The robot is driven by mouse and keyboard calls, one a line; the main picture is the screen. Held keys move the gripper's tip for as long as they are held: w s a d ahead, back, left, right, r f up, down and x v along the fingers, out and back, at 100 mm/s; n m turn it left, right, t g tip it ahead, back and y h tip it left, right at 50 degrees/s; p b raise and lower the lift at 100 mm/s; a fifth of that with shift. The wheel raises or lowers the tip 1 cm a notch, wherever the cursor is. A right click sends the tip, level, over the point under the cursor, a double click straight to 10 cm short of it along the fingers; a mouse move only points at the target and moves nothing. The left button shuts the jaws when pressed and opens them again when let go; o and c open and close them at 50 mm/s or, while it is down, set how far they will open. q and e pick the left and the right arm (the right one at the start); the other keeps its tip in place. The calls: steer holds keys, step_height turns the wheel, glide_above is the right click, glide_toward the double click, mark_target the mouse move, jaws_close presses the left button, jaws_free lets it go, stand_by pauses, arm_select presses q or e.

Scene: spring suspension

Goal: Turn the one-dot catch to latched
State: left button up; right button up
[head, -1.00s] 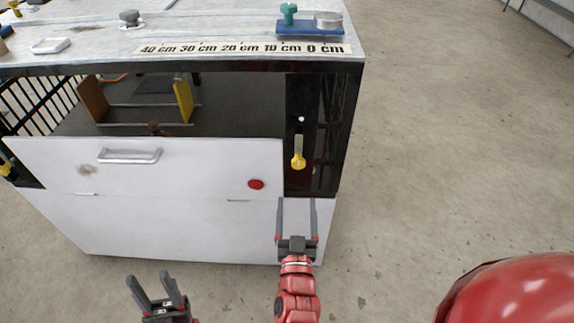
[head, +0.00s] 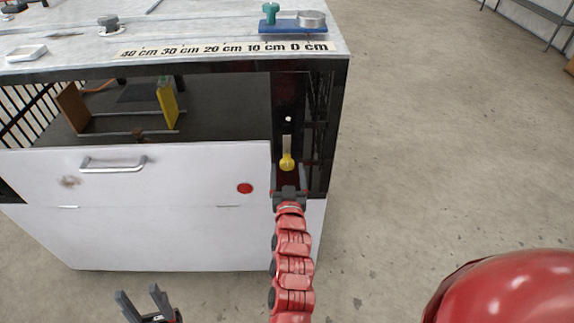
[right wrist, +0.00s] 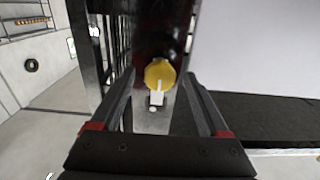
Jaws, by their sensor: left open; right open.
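The catch is a pale lever with a yellow knob (head: 287,162), on the dark post to the right of the white front panel. It hangs straight down, with one white dot (head: 288,119) above it. My right gripper (head: 290,185) is open just below the knob. In the right wrist view the yellow knob (right wrist: 159,74) shows between the open fingertips, with no finger clearly touching it. My left gripper (head: 140,293) is open and empty, low in front of the cabinet.
The white panel has a metal handle (head: 112,164) and a red disc (head: 245,188). A centimetre scale (head: 228,49) runs along the top edge, with a blue base (head: 292,27) behind it. Black mesh borders the post on the right. Floor to the right is clear.

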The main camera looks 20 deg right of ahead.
mark_target(287, 153)
steer(key=shift+x, duration=1.35)
jaws_close()
stand_by(0.4)
